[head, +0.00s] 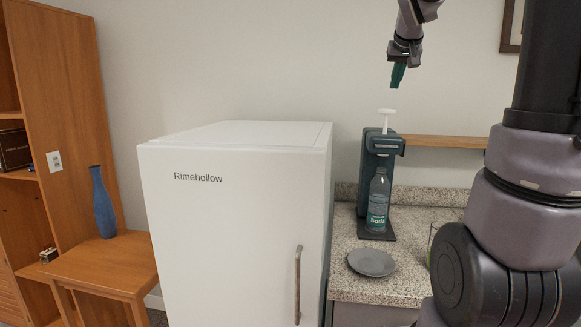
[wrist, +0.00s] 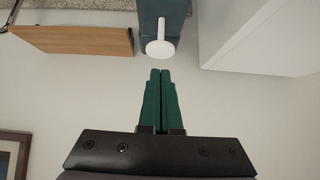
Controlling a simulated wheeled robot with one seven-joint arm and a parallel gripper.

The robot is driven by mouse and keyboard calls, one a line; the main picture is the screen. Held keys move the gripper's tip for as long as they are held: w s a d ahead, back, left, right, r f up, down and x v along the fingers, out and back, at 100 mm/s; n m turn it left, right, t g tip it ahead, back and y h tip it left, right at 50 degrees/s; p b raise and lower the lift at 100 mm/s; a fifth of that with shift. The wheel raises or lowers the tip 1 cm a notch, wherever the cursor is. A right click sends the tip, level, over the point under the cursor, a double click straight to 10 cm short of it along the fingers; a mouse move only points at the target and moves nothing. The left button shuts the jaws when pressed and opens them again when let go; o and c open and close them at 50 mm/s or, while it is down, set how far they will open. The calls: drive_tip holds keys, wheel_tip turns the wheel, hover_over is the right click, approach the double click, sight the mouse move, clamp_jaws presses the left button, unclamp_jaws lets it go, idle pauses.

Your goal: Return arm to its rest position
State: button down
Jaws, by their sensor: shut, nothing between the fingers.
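My gripper (head: 398,76) hangs in the air in the head view, fingers pointing down, above the soda machine (head: 375,151) on the counter. Its green fingers are shut together with nothing between them, as the wrist view (wrist: 160,72) also shows. The machine's white knob (head: 387,114) is below the fingertips in the head view, with a gap between. In the wrist view the white knob (wrist: 160,48) is just beyond the fingertips. Parts of my arm fill the right side of the head view.
A white fridge (head: 230,220) stands left of the counter (head: 420,217). A soda bottle (head: 378,200) stands in the machine. A grey plate (head: 371,262) lies in front. A wooden shelf (head: 440,141) is on the wall. A blue vase (head: 102,203) stands far left.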

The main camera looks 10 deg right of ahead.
drive_tip(key=s+a+f+y, duration=0.1)
drive_tip(key=s+a+f, duration=0.2)
drive_tip(key=s, duration=0.6)
drive_tip(key=s+a+f+g+y, duration=0.1)
drive_tip(key=s+a+f, duration=0.3)
drive_tip(key=s, duration=0.5)
drive_tip(key=s+a+f+m+y, duration=0.1)
drive_tip(key=s+a+f+y, duration=0.1)
drive_tip(key=s+a, duration=0.4)
drive_tip(key=s+f, duration=0.1)
drive_tip(key=s, duration=0.2)
drive_tip(key=shift+a+f+g+y, duration=0.3)
drive_tip(key=shift+a+f+g, duration=0.05)
drive_tip(key=shift+a+g, duration=0.05)
